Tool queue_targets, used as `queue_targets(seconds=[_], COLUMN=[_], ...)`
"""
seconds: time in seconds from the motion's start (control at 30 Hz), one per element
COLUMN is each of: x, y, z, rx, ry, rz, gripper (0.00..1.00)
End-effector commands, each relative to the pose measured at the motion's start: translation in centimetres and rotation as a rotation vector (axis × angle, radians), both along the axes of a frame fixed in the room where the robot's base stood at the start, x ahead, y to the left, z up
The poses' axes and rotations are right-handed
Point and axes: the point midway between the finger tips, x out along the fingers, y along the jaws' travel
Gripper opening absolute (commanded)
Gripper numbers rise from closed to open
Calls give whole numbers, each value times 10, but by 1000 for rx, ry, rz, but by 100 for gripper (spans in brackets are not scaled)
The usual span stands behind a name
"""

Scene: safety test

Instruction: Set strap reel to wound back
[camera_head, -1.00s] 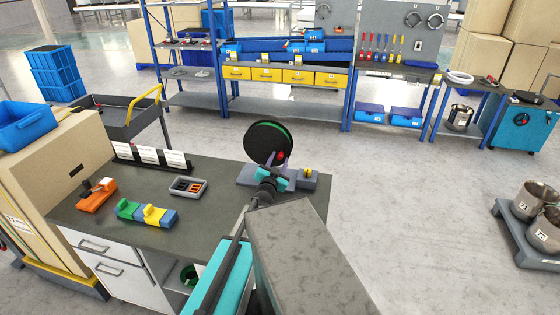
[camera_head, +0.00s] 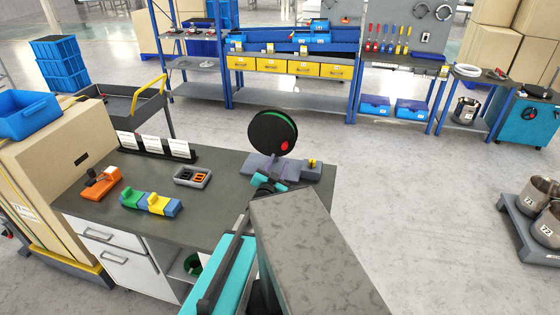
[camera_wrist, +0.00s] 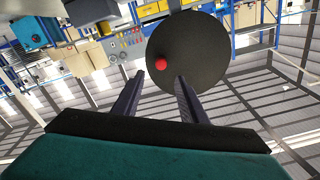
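The strap reel (camera_head: 268,131) is a black upright disc with a green rim, standing on a grey-purple base (camera_head: 309,173) at the right end of the dark bench. A red knob (camera_head: 285,146) sits low right on its face. In the wrist view, the reel (camera_wrist: 205,60) fills the upper middle, with its red knob (camera_wrist: 160,63). My gripper (camera_wrist: 157,78) is open. Its two dark fingers point toward the reel face, and the knob appears between and just beyond their tips. No contact with the knob is visible. My arm covers part of the bench's right end.
The bench (camera_head: 225,205) also holds an orange device (camera_head: 104,189), a green, yellow and blue block (camera_head: 150,203), a small grey tray (camera_head: 205,181) and standing white cards (camera_head: 152,145). A cart (camera_head: 130,118) stands behind left.

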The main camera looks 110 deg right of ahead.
Motion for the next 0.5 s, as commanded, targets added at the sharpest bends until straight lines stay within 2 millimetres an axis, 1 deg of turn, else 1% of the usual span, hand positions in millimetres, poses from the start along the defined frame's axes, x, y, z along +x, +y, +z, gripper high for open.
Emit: queue_targets(seconds=[0.03, 0.2, 0.5], x=[4, 11, 16], y=[6, 18, 25], z=[0, 0, 0], rx=[0, 0, -1], ry=[0, 0, 1], rz=[0, 0, 0], gripper=[39, 39, 39])
